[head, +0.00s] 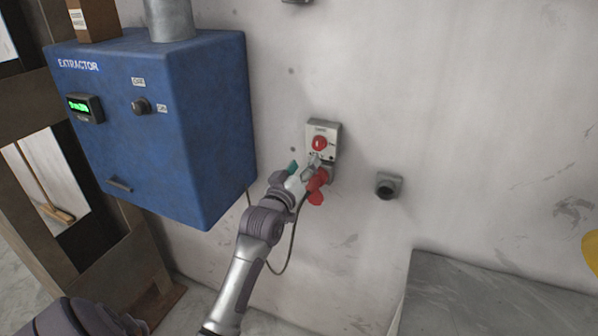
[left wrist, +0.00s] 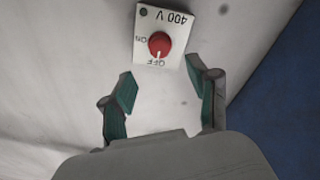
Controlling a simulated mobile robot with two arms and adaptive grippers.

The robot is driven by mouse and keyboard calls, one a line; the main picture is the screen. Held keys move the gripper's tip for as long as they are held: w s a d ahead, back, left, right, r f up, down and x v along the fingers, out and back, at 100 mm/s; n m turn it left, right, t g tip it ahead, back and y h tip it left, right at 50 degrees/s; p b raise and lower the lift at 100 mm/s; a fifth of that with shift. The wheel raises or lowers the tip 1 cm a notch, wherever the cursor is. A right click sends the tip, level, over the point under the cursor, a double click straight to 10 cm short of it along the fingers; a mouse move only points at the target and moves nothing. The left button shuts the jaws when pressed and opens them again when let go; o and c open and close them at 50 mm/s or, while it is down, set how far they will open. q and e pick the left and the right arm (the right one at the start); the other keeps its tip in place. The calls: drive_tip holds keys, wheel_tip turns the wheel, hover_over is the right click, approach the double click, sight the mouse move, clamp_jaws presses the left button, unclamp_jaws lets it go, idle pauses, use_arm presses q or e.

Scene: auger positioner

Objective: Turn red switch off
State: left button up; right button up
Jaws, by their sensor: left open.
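The red switch (head: 319,143) is a round red knob on a pale plate on the wall. It also shows in the left wrist view (left wrist: 159,43), upside down, with 400 V, ON and OFF labels. A small pale mark on the knob's lower edge there faces the OFF label. My left gripper (head: 303,170) is just below the knob in the head view. In the left wrist view its teal-padded fingers (left wrist: 162,80) are open and empty, apart from the knob, which lies just beyond the fingertips. My right gripper is not in view.
A red plug (head: 317,181) with a dark hanging cable sits under the switch, close to my left gripper. The blue extractor box (head: 190,120) is to the left. A dark round wall fitting (head: 387,186) is to the right, above a grey block (head: 480,300).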

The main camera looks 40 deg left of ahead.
use_arm(q)
drive_tip(key=shift+v, duration=1.35)
drive_tip(key=shift+f, duration=0.1)
